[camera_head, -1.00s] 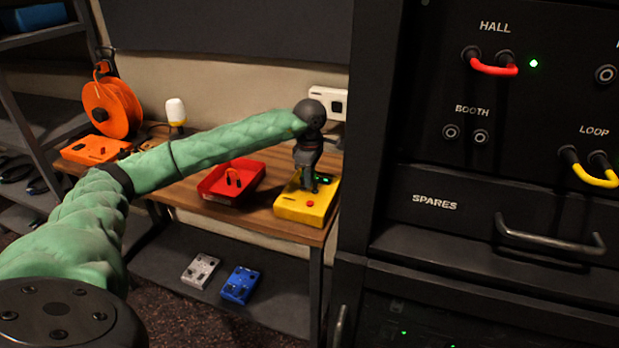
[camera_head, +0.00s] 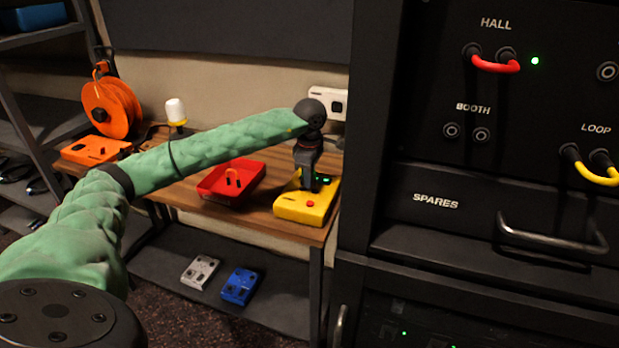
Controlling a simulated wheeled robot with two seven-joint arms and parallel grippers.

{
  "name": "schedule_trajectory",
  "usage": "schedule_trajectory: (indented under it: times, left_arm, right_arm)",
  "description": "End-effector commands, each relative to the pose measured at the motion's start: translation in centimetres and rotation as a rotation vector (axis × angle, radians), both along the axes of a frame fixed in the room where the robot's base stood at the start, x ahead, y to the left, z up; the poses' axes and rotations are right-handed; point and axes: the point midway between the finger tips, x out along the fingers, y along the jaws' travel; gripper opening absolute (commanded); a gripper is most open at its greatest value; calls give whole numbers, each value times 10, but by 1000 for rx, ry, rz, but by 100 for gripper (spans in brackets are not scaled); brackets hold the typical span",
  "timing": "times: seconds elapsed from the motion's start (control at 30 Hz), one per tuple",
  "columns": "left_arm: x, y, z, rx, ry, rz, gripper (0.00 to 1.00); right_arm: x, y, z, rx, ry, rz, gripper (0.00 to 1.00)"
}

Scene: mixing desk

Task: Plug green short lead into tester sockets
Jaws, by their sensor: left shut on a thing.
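The yellow tester (camera_head: 303,207) sits at the right end of the wooden bench, with a red button and a small green light on top. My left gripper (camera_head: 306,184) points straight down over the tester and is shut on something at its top. The gripper and the tester's far side hide the held thing and the sockets, so I cannot tell whether a green lead is plugged in. A red tray (camera_head: 214,190) with dark leads standing in it is left of the tester. My right gripper is not in view.
A black rack with a HALL red lead (camera_head: 495,66), a LOOP yellow lead (camera_head: 597,178) and a SPARES drawer handle (camera_head: 551,238) stands close on the right. An orange cable reel (camera_head: 113,107) is at the bench's left. Grey and blue boxes (camera_head: 240,286) lie on the lower shelf.

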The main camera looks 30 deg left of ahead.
Motion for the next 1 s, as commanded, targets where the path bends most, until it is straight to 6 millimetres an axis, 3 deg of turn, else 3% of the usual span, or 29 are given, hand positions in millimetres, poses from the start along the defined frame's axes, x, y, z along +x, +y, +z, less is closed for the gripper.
schedule_trajectory:
  times: [1.0]
  left_arm:
    - [0, 0, -5, 0, 0, 0, 0]
  right_arm:
    - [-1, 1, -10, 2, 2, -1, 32]
